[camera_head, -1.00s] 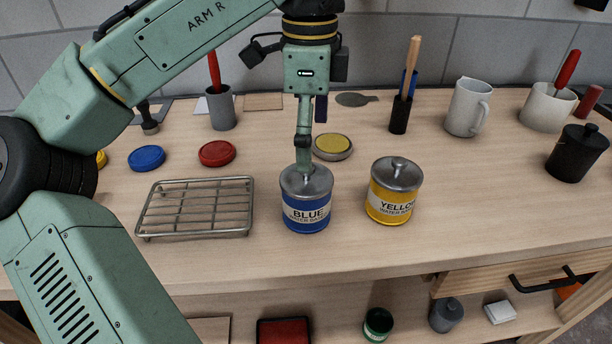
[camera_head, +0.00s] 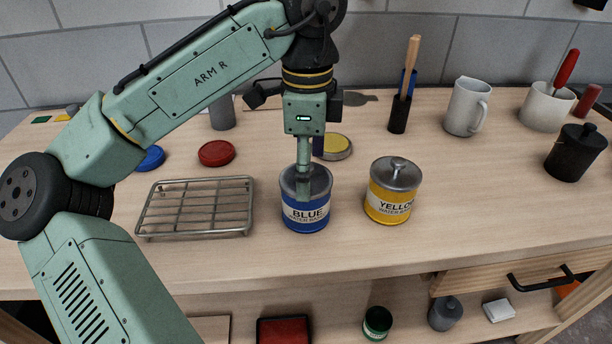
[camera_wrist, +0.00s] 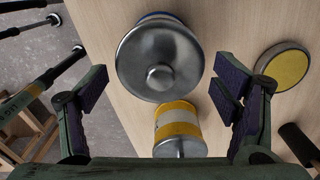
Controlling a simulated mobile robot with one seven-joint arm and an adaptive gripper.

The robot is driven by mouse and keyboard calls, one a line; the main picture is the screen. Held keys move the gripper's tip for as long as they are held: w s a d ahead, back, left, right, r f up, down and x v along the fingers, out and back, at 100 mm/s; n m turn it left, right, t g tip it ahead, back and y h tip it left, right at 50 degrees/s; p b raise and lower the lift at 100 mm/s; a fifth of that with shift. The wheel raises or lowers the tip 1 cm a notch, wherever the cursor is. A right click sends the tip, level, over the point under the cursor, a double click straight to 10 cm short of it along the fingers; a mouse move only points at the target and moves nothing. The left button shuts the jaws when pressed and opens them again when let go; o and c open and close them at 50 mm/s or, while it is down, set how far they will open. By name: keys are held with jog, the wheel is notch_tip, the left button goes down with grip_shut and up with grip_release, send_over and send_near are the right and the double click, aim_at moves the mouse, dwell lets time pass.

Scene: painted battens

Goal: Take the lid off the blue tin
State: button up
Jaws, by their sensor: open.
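The blue tin (camera_head: 305,217) stands upright on the bench, labelled BLUE. Its grey metal lid (camera_wrist: 140,52) is on it, with a round knob (camera_wrist: 160,78) at the middle. My gripper (camera_head: 304,190) points down over the lid and partly hides it in the head view. In the wrist view my gripper (camera_wrist: 158,93) is open, with one finger on each side of the knob and nothing between the pads touching it. The exact height of the fingertips above the lid is hard to tell.
A lidded yellow tin (camera_head: 390,203) stands close on the right. A wire rack (camera_head: 195,208) lies to the left. Red (camera_head: 216,153) and blue (camera_head: 150,158) discs and a yellow-topped disc (camera_head: 337,146) lie behind. The bench front is clear.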

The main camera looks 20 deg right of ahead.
jog(key=shift+s, duration=0.1)
jog(key=c, duration=1.7)
jog(key=shift+f, duration=0.15)
jog(key=shift+c, duration=0.6)
